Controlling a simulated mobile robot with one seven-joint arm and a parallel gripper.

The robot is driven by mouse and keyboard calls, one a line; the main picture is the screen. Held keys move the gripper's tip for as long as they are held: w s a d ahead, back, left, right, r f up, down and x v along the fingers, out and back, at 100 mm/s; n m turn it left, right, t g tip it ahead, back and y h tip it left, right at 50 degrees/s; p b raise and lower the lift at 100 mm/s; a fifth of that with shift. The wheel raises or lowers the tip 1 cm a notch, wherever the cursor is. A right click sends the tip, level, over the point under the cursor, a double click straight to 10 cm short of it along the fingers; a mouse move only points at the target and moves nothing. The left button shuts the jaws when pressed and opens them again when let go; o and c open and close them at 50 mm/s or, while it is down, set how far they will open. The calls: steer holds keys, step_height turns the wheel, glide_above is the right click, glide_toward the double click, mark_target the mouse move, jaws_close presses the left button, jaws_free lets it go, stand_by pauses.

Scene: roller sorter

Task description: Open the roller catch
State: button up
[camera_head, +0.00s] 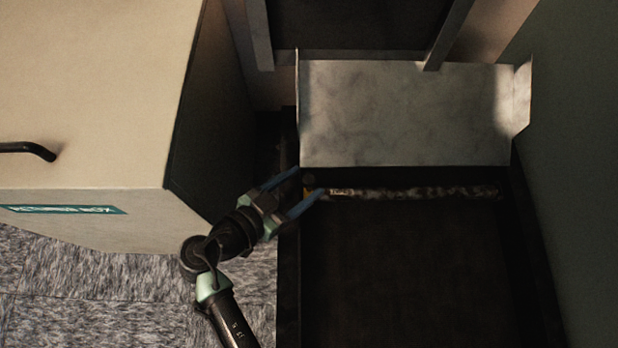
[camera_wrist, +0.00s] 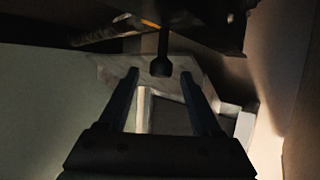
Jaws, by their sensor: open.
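The roller (camera_head: 420,193) is a long mottled bar lying across the dark bay below the metal sheet. At its left end is a small yellow and dark part (camera_head: 308,187), which looks like the catch. My gripper (camera_head: 311,181) is open, with its blue fingers either side of this part. In the wrist view, a dark stem with a rounded knob (camera_wrist: 160,67) hangs between the tips of my gripper (camera_wrist: 160,74), with gaps on both sides. A yellow edge (camera_wrist: 151,23) shows near the stem's top.
A pale metal sheet (camera_head: 405,115) slopes above the roller. A beige cabinet (camera_head: 85,90) with a black handle (camera_head: 30,149) stands close on the left. A dark wall (camera_head: 575,150) bounds the right side. Grey carpet (camera_head: 90,300) is clear at lower left.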

steer(key=shift+b+x, duration=0.3)
steer(key=shift+x, duration=1.05)
jaws_close()
stand_by(0.4)
